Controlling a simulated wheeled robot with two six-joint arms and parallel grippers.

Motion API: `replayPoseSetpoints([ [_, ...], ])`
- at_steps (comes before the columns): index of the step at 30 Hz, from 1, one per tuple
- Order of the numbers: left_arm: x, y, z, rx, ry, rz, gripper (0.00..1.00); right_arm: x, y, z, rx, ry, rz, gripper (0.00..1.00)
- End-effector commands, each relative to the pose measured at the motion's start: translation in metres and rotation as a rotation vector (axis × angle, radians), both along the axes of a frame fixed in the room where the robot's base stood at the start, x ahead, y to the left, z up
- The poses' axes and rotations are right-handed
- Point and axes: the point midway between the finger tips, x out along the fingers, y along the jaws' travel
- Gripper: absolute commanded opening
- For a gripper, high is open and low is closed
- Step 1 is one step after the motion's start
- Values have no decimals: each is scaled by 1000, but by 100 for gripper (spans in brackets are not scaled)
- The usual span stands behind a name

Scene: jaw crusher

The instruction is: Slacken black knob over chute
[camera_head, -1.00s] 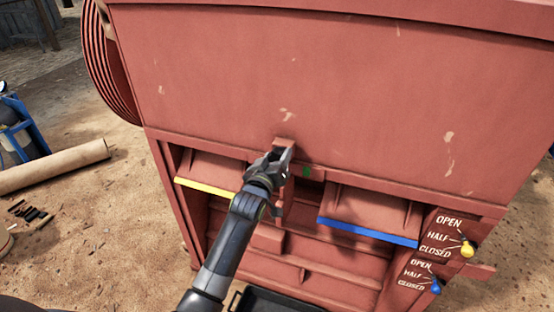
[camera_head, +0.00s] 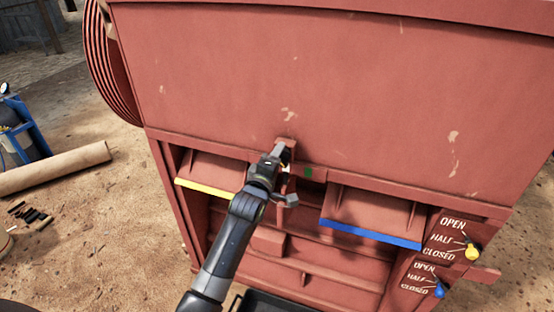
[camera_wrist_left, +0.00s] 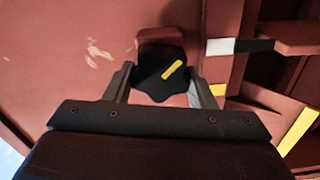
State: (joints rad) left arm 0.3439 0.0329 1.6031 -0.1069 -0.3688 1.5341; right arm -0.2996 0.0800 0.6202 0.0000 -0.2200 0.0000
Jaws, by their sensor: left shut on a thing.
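The black knob (camera_wrist_left: 154,84), with a yellow mark on its face, sits on a small red block (camera_wrist_left: 160,37) of the crusher's front in the left wrist view. My left gripper (camera_wrist_left: 160,76) is shut on the knob, one finger on each side of it. In the head view my left gripper (camera_head: 287,174) is at the block above the openings, and its fingers and wrist hide most of the knob. The yellow mark on the knob is slanted in the wrist view. My right gripper is not in view.
A yellow-edged flap (camera_head: 206,188) is left of my gripper and a blue-edged flap (camera_head: 370,233) is right of it. Yellow (camera_head: 472,253) and blue (camera_head: 439,290) lever knobs stand at the lower right beside OPEN, HALF and CLOSED labels. A black tray (camera_head: 268,303) lies below.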

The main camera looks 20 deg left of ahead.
Motion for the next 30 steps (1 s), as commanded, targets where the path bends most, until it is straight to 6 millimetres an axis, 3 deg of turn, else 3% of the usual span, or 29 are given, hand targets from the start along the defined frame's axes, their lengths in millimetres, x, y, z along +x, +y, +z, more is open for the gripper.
replayPoseSetpoints([
  [10, 0, 0, -2, -148, 7, 0, 27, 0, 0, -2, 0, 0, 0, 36],
  [27, 0, 0, -2, -176, 9, 1, 27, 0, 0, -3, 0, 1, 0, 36],
  [28, 0, 0, -2, -175, 9, 1, 54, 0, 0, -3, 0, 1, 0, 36],
  [30, 0, 0, -2, -175, 9, 1, 63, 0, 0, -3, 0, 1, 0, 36],
])
